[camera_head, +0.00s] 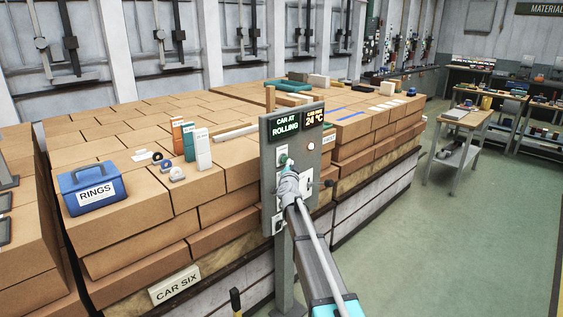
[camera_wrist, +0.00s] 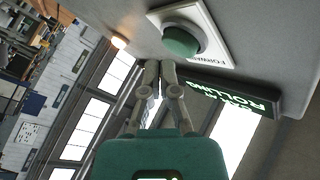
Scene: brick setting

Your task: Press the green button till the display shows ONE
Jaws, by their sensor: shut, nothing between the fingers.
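The grey control panel (camera_head: 268,190) stands on a post in front of the stacked bricks. Its display (camera_head: 286,126) reads "CAR AT ROLLING" in green; in the wrist view the lit display (camera_wrist: 235,98) appears upside down. The round green button (camera_wrist: 183,40) sits on a white plate marked "FORWARD", of which part is cut off. In the head view the green button (camera_head: 283,159) shows just above my gripper (camera_head: 286,176). My gripper (camera_wrist: 160,66) is shut and empty, its tips close to the button in the picture. I cannot tell whether they touch it.
A second display (camera_head: 314,117) on the panel shows 24 °C in orange. A blue box marked "RINGS" (camera_head: 93,188) and small boxes (camera_head: 203,149) rest on the bricks at left. A work trolley (camera_head: 460,140) stands at right, with open green floor before it.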

